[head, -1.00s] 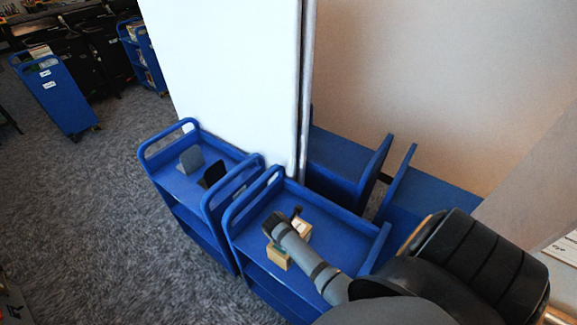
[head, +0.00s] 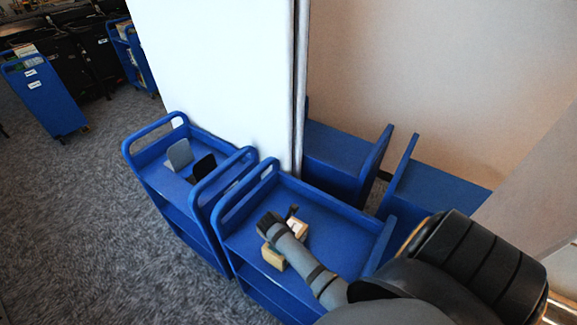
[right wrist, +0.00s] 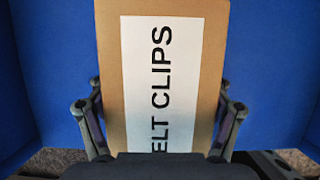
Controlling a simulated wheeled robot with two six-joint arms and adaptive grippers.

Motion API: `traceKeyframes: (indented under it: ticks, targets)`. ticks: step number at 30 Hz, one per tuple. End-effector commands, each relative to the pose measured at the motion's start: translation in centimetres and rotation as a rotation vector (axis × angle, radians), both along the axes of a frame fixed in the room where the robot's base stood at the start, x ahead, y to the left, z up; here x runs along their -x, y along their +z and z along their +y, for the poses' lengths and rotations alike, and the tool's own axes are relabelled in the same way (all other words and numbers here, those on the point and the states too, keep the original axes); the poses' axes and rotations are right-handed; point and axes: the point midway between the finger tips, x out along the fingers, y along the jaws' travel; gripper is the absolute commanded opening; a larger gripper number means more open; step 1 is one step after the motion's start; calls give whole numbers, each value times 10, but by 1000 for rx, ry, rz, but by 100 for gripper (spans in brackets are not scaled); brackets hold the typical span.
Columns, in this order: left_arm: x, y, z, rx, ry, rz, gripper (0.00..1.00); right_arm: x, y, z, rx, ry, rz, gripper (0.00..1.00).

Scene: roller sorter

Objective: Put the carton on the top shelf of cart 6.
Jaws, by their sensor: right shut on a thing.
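The carton (head: 273,259) is light brown, with a white label that reads "ELT CLIPS" in the visible part. My right gripper (head: 281,227) is shut on it, over the top shelf of a blue cart (head: 337,230) in the head view. In the right wrist view the carton (right wrist: 215,60) sits between the two fingers (right wrist: 160,115), with blue surface behind it. I cannot tell whether the carton touches the shelf. No cart number is readable on this cart. My left gripper is not in view.
Another blue cart (head: 150,160) stands close on the left, with grey and black bookends (head: 180,154) on top. More blue carts (head: 335,150) stand behind, by a white panel (head: 220,70). Carpet (head: 75,220) at the left is clear.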

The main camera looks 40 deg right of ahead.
Motion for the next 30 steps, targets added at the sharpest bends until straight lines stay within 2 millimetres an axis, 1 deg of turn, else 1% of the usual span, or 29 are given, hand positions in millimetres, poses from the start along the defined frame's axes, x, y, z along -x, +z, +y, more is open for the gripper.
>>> traceKeyframes:
  ticks: [3,4,8,17,20,23,30]
  targets:
    - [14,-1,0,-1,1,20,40,-1,-2,0,0,1,-2,22]
    - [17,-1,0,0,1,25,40,0,-3,0,0,0,-1,82]
    - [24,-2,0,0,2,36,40,-1,-3,0,0,0,-1,100]
    - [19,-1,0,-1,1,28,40,0,-2,0,1,-1,-2,100]
    - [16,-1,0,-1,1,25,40,-1,1,0,1,-1,-2,100]
    - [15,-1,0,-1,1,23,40,0,13,6,-2,0,-4,100]
    - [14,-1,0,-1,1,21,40,6,66,28,-4,-1,-6,100]
